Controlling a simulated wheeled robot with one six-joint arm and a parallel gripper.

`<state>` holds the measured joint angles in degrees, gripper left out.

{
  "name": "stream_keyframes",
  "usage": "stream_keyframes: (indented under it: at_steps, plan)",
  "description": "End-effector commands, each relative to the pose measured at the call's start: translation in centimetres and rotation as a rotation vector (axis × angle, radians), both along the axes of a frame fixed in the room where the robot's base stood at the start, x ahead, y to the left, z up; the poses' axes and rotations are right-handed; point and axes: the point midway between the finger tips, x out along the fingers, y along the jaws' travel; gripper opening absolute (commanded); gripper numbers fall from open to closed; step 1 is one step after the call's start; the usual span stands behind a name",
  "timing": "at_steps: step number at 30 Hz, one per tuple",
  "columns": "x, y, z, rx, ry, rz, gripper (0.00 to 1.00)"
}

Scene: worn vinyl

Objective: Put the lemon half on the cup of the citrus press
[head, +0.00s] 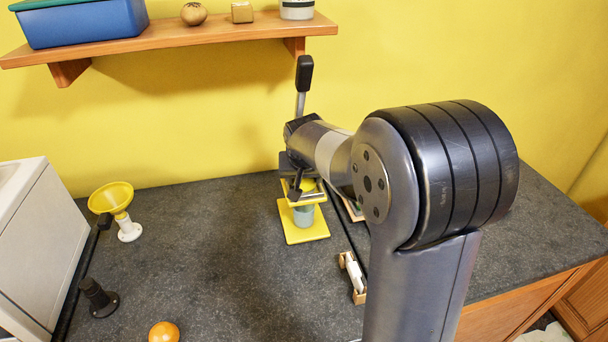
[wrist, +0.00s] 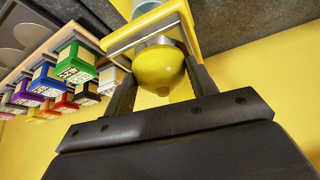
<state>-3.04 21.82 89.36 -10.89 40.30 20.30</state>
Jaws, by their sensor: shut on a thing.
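The citrus press stands against the yellow wall, with a yellow base (head: 308,233) and a raised black-tipped lever (head: 304,75). A grey-green glass (head: 303,216) stands on the base under the press's yellow frame. My gripper (head: 303,187) is at the press's cup level, partly hidden by my arm. In the wrist view my gripper (wrist: 161,78) is shut on the yellow lemon half (wrist: 158,66), one finger on each side. The lemon's rounded, pointed end faces the camera. A grey metal cup (wrist: 158,42) shows right behind it; whether they touch is unclear.
A yellow funnel (head: 112,197) on a white stand, a black stub (head: 98,299) and an orange (head: 164,332) are at left. A small wooden holder (head: 352,277) lies in front of the press. The middle counter is clear.

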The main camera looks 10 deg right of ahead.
Motion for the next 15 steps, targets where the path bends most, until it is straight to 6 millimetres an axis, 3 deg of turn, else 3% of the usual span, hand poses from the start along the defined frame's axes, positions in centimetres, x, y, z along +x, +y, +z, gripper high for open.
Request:
stream_keyframes:
  at_steps: [15]
  plan:
    - [-0.1, 0.0, -1.4, 0.0, 0.002, 0.001, 0.27]
